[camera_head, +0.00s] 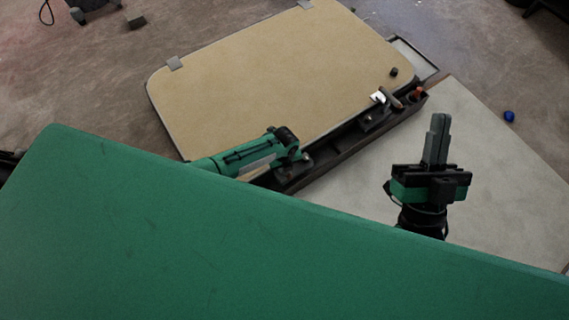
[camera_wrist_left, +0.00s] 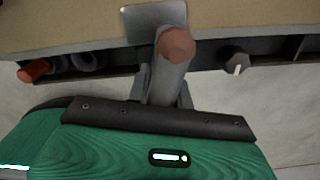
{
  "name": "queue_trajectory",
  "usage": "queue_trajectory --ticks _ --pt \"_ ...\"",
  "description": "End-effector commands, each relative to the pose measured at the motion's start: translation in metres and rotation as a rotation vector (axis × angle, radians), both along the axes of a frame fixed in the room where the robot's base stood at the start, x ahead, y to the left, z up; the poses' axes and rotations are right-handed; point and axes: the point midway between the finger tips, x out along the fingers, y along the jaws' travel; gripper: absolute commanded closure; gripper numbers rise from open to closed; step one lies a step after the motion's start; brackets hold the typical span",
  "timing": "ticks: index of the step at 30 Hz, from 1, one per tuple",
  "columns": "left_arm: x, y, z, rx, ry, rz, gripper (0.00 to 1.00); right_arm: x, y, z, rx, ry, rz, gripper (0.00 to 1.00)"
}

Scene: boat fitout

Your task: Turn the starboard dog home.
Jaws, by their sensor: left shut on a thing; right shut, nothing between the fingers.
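The tan hatch lid (camera_head: 280,75) lies flat on its dark frame. One dog (camera_head: 387,98), with a pale metal part and a brownish handle, stands at the lid's right front edge. My left gripper (camera_head: 296,150) is at another dog, farther left along that edge, which it largely hides. In the left wrist view a dog handle with a round brown end (camera_wrist_left: 177,45) stands before a metal plate, between the fingers (camera_wrist_left: 165,85), which are shut on it. Which dog is starboard I cannot tell. My right gripper (camera_head: 438,140) is shut, empty and upright, apart from the frame.
A dark trough (camera_head: 335,155) runs along the lid's front edge. An orange piece (camera_head: 418,92) lies at its right end. A green surface (camera_head: 200,240) fills the foreground. A blue object (camera_head: 509,116) lies at right.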

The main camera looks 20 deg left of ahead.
Motion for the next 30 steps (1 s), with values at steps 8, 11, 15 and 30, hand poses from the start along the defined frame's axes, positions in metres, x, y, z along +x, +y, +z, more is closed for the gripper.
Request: queue_trajectory --ticks 8,11,15,30 --pt "0.002 0.001 0.004 0.000 -0.004 0.261 1.00 0.013 0.023 -0.067 -0.094 0.400 0.059 1.00" --pt "0.002 0.002 0.004 0.000 -0.004 0.348 1.00 0.011 0.030 -0.089 -0.122 0.515 0.080 1.00" --pt "0.002 0.001 0.003 -0.001 -0.004 0.459 0.98 0.004 0.037 -0.115 -0.156 0.649 0.105 1.00" --pt "0.001 0.000 0.001 -0.003 -0.001 0.672 0.92 -0.016 0.048 -0.162 -0.216 0.882 0.153 1.00"
